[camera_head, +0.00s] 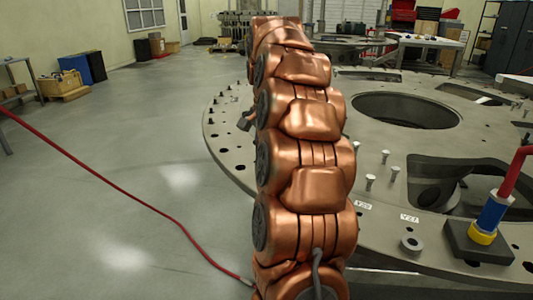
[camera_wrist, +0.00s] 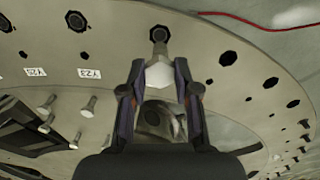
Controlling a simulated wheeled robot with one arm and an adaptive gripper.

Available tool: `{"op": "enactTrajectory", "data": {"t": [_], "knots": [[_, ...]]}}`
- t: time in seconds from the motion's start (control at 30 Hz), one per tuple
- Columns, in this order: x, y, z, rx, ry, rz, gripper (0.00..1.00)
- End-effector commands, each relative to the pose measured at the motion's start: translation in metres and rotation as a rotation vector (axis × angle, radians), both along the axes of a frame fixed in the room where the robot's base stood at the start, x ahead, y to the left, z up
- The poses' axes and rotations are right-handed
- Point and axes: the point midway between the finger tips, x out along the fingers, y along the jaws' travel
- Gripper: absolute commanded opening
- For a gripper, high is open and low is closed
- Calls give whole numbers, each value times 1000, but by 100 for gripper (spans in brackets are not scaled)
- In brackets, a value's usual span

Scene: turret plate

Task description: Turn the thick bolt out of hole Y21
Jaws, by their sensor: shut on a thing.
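In the wrist view my gripper (camera_wrist: 160,80) is shut on the thick bolt (camera_wrist: 159,72), with a dark finger on each side of its pale six-sided head. The bolt's shank runs from the head toward a dark round hole (camera_wrist: 158,34) in the grey turret plate (camera_wrist: 230,95). I cannot tell how deep the shank sits in the hole. No label reading Y21 can be made out. In the head view my copper arm covers the gripper and the bolt; the plate (camera_head: 225,130) shows on both sides of it.
Several slimmer bolts (camera_wrist: 88,106) stand on the plate left of my gripper in the wrist view, near a label that looks like Y23 (camera_wrist: 89,73). In the head view a blue and yellow tool (camera_head: 488,220) stands on the right. A red hose (camera_head: 110,180) crosses open floor.

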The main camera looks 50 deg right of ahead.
Motion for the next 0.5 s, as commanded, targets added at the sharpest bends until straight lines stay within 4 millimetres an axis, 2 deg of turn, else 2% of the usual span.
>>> {"op": "enactTrajectory", "data": {"t": [0.5], "knots": [[0,0,26,-1,-1,-1,0]]}}
